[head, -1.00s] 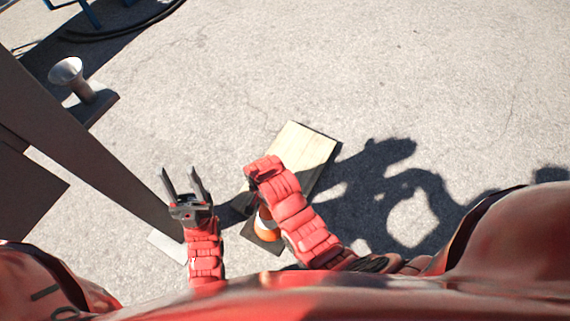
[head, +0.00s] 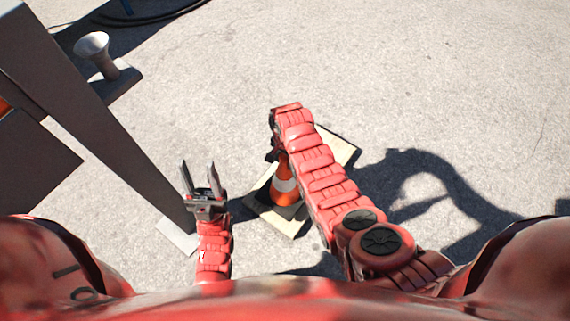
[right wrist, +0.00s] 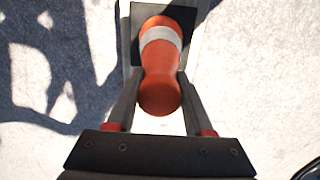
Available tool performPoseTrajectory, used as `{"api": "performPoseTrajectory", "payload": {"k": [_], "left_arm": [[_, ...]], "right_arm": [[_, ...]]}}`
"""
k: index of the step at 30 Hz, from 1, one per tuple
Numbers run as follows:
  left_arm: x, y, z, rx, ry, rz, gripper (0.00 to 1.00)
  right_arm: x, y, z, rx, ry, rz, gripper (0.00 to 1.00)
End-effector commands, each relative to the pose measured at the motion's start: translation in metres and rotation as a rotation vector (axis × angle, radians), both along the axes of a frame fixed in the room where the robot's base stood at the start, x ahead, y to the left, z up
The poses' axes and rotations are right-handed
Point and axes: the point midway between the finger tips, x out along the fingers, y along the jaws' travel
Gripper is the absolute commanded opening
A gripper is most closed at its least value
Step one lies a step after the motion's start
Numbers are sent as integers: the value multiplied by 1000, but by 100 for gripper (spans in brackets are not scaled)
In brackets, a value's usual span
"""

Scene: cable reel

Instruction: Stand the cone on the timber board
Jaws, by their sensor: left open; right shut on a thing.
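The orange cone (head: 285,190) with a white band and dark square base is upright over the near part of the pale timber board (head: 342,146). Whether its base touches the board I cannot tell. My right arm hides much of the board. My right gripper (head: 279,156) is shut on the cone's upper part; the right wrist view shows the cone (right wrist: 160,65) between the two fingers. My left gripper (head: 197,168) is open and empty, left of the cone and board.
A grey slanted beam (head: 105,125) stands to the left, close to my left gripper. A metal flared post (head: 97,53) on a dark base stands at the upper left. A dark hose (head: 150,15) lies at the top. The pavement ahead and right is open.

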Motion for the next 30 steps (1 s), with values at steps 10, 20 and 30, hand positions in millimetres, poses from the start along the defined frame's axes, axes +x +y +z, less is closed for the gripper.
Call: {"api": "performPoseTrajectory", "payload": {"k": [10, 20, 30], "left_arm": [[0, 0, -7, 0, 0, 0, 50], [0, 0, -22, 0, 0, 0, 50], [0, 0, -23, 0, 0, 0, 50]], "right_arm": [[9, -2, -7, 0, 1, -1, 0], [8, -2, -37, 0, 3, -1, 0], [8, -2, -38, 0, 1, -1, 56]]}}
